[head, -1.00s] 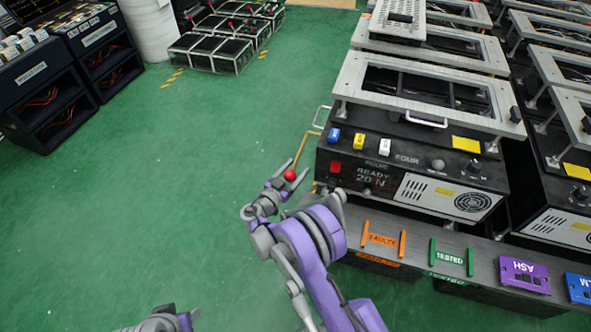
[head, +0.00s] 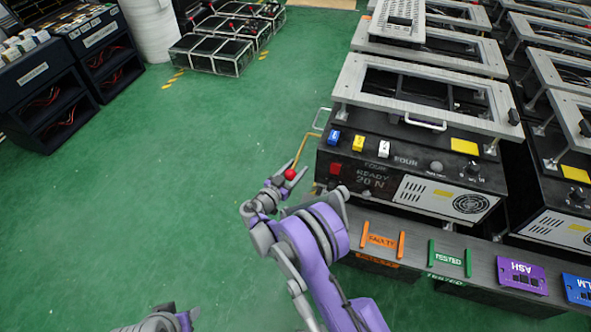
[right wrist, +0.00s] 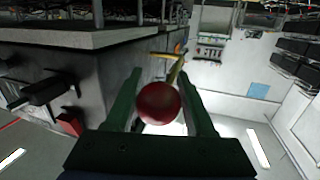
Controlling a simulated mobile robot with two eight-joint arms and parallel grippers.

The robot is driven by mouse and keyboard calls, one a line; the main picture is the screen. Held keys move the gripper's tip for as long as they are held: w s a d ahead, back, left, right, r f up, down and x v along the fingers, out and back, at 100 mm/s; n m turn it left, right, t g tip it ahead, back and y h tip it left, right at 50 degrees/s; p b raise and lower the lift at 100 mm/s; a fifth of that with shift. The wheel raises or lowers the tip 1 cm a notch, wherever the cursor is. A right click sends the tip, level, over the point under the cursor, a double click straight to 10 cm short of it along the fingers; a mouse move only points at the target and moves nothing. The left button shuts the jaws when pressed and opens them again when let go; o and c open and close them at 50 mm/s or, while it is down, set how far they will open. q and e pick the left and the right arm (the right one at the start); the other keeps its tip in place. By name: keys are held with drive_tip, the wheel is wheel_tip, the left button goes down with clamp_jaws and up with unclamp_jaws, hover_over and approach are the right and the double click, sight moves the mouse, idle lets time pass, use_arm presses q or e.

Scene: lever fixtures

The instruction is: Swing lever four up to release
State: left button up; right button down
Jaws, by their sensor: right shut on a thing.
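The lever is a thin yellow rod (head: 300,152) ending in a red ball knob (head: 290,174), at the left side of the test bench marked FOUR (head: 412,170). My right gripper (head: 281,184) is at the knob. In the right wrist view the red ball (right wrist: 158,102) sits between the two green fingers, which are shut on it, and the rod runs up behind it. Part of my left arm shows at the bottom edge of the head view; its finger state is unclear.
The bench carries a metal frame (head: 345,78) with a handle, and a display reading READY 20 N. A shelf in front holds an orange FAULTY holder (head: 382,241), a green TESTED holder (head: 450,258) and a purple ASH plate (head: 522,275). Green floor (head: 150,190) to the left is clear.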

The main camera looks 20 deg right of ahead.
drive_tip(key=w+d+r+n+g+y+p, duration=0.1)
drive_tip(key=w+d+r+g+y+p, duration=0.1)
drive_tip(key=r+p, duration=0.3)
drive_tip(key=w+d+r+g+y+p, duration=0.1)
drive_tip(key=r+g+y+p, duration=0.3)
drive_tip(key=r, duration=0.4)
drive_tip(key=shift+w+d+r+n+g+y+p, duration=0.3)
drive_tip(key=shift+w+d+r+n+g+p, duration=0.1)
drive_tip(key=shift+w+g+p, duration=0.5)
drive_tip(key=shift+c, duration=1.6)
unclamp_jaws()
drive_tip(key=shift+a, duration=0.15)
drive_tip(key=v, duration=1)
drive_tip(key=shift+s+r, duration=0.2)
drive_tip(key=shift+r, duration=0.05)
